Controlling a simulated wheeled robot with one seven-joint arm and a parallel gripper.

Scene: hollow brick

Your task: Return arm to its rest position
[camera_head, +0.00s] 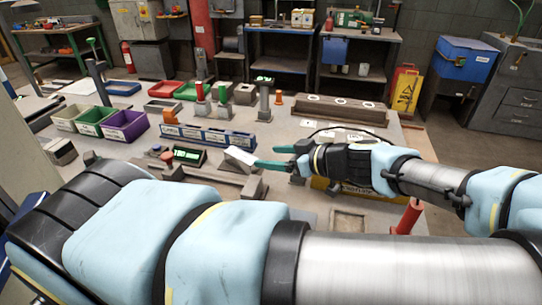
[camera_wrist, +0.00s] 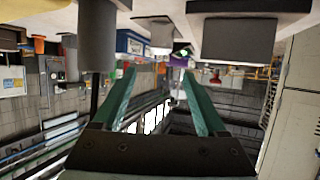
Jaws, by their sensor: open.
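My arm reaches across the right of the head view, above the front of the workbench (camera_head: 290,132). My gripper (camera_head: 262,157) has two teal fingers that point left and stand apart, with nothing between them. A pale-topped grey piece (camera_head: 240,157) lies close to the fingertips; I cannot tell whether they touch. In the wrist view my gripper (camera_wrist: 157,75) also shows open and empty, and the room appears upside down.
A long brown block (camera_head: 342,110) with round pale marks lies behind my gripper. A digital display (camera_head: 188,155), blue bins (camera_head: 208,135) and a purple bin (camera_head: 124,127) stand to the left. A red-handled tool (camera_head: 408,217) is at the front right.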

